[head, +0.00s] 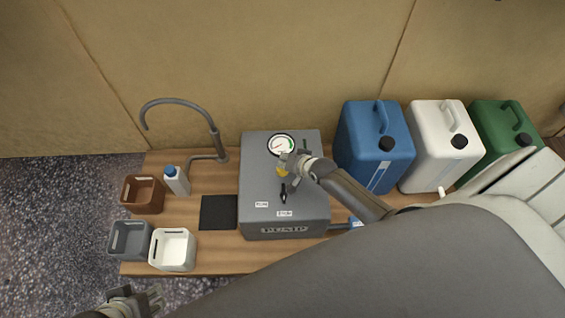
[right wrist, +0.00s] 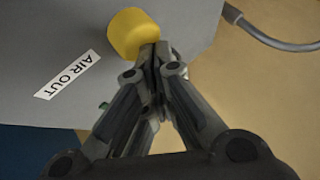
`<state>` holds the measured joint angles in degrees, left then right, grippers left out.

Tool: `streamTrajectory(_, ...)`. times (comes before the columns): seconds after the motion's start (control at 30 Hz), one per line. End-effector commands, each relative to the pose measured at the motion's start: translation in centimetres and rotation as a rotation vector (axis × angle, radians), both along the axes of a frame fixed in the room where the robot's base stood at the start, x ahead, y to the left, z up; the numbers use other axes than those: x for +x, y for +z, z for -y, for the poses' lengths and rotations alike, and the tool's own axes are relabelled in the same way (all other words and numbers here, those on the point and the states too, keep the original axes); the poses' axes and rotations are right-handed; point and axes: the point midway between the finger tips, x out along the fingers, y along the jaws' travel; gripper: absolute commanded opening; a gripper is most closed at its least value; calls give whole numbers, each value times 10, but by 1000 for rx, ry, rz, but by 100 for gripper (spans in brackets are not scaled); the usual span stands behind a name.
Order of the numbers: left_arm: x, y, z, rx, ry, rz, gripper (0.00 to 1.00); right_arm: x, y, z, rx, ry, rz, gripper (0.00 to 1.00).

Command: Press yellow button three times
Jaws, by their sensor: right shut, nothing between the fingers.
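The yellow button (head: 282,171) is on top of the grey pump box (head: 258,217), below the round gauge (head: 282,145). In the right wrist view the button (right wrist: 131,33) is a round yellow knob beside a label reading "AIR OUT" (right wrist: 67,74). My right gripper (head: 287,165) is shut and empty, with its fingertips (right wrist: 152,50) at the knob's edge; whether they touch it I cannot tell. My left gripper (head: 139,301) is at the bottom left, away from the box; its finger opening is unclear.
A black lever (head: 284,193) is on the box near my right gripper. Blue (head: 373,150), white (head: 433,155) and green (head: 492,133) canisters stand to the right. A bent metal pipe (head: 186,104), a small white bottle (head: 178,182) and brown, grey and white bins are left.

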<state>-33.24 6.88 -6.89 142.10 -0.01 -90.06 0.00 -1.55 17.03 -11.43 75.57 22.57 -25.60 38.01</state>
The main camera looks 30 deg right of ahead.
Motion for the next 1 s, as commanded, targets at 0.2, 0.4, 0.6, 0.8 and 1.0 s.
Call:
streamTrajectory(0.2, 1, -2, 0, -1, 0, 5, 40, 0, -4, 0, 0, 1, -1, 0)
streamTrajectory(0.4, 2, -3, 1, -1, 0, 9, 40, -1, -7, -1, 0, 1, -2, 0)
streamTrajectory(0.6, 3, -5, 1, -3, -1, 13, 40, -1, -9, -1, 0, 1, -3, 0)
streamTrajectory(0.8, 4, -6, 1, -3, -2, 16, 40, -1, -12, -1, 0, 1, -4, 0)
streamTrajectory(1.0, 4, -6, 1, -3, -2, 16, 40, -2, -12, -1, 0, 1, -6, 0)
